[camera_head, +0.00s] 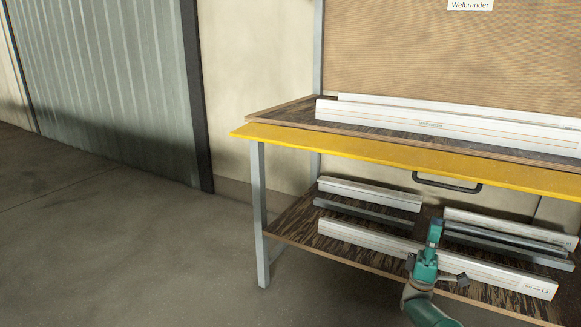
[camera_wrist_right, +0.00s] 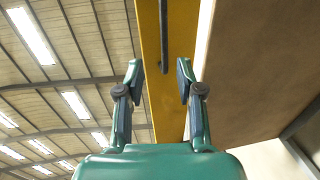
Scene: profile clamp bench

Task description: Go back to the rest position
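My right gripper (camera_head: 449,252) is in the head view, in front of the bench's lower shelf (camera_head: 290,225). In the right wrist view the right gripper (camera_wrist_right: 157,76) has its two fingers spread apart with nothing held between them. The bench's yellow front edge (camera_wrist_right: 172,110) shows behind the gap between the fingers. My left gripper is in neither view.
The bench has a yellow front edge (camera_head: 330,145) and a dark handle (camera_head: 447,186) below it. A long white profile (camera_head: 440,122) lies on the top. Several white and grey profiles, including a long front one (camera_head: 365,236), lie on the lower shelf. The floor at left (camera_head: 120,260) is clear.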

